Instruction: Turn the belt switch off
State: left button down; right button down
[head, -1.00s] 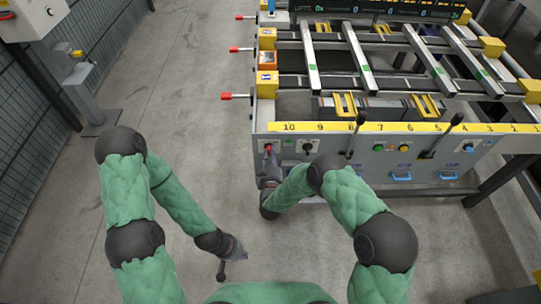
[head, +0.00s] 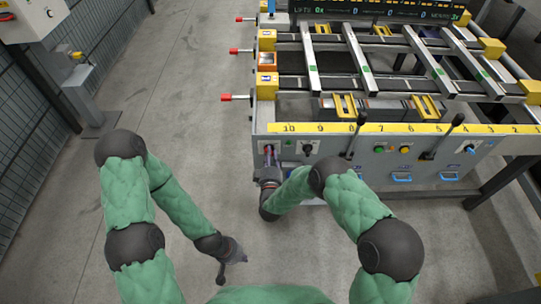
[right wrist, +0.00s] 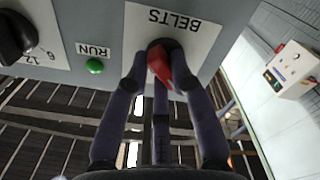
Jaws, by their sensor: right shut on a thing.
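The belt switch is a red knob (right wrist: 159,64) on a white plate labelled BELTS in the right wrist view. It is turned at a slant to its plate. My right gripper (right wrist: 160,75) has its dark fingers around the knob, shut on it. In the head view my right gripper (head: 269,164) is at the left end of the front panel (head: 330,170) and hides most of the switch. My left gripper (head: 222,272) hangs low over the floor, away from the table; its finger opening is too small to tell.
A green RUN button (right wrist: 94,66) and a black numbered dial (right wrist: 14,38) sit beside the switch. Two black levers (head: 357,133) rise from the panel further right. Red-tipped rods (head: 232,97) stick out at the table's left side.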

dwell(0.4)
jog(key=c, duration=1.1)
grip_release()
jog(key=shift+o, duration=0.2)
jog(key=shift+s, duration=0.1)
jog(key=s, duration=1.2)
jog(key=shift+w, duration=0.1)
